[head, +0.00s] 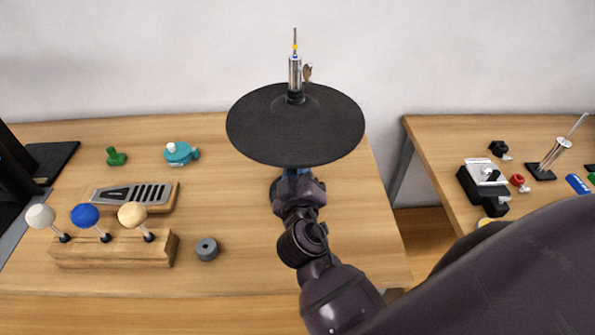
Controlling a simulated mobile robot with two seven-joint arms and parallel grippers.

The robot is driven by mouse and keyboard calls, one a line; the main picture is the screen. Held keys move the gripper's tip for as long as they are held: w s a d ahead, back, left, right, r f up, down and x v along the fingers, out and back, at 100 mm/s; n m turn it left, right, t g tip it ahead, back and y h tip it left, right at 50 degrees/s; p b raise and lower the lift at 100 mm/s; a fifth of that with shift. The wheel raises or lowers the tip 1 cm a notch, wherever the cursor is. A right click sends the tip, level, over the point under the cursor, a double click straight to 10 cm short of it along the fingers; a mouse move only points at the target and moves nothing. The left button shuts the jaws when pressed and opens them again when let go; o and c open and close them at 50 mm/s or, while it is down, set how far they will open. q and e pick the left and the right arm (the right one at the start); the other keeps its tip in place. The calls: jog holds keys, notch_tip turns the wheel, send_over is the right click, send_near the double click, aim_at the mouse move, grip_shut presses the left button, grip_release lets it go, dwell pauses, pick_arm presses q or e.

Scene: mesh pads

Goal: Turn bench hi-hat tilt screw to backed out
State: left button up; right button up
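The bench hi-hat is a round black pad (295,135) on an upright metal rod at the back of the left bench. A silver clutch (295,76) with a small wing screw (307,72) stands on top of the pad. The tilt screw cannot be made out; the underside of the hi-hat is hidden by the pad and my arm. My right arm comes in from the lower right. Its gripper (297,172) is at the pad's near edge, mostly hidden under it, so its fingers and any contact cannot be seen. My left gripper is not in view.
On the left bench are a wooden block (115,250) with mallets, a grey ridged pedal (133,194), a grey ring (207,249), a teal clamp (180,152) and a green knob (115,156). A second bench (440,135) holds small hardware. A gap separates the benches.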

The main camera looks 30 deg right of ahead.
jog(key=n+p, duration=0.1)
jog(key=n, duration=0.4)
jog(key=shift+r, duration=0.1)
dwell(0.4)
jog(key=o, duration=0.9)
jog(key=shift+o, duration=0.2)
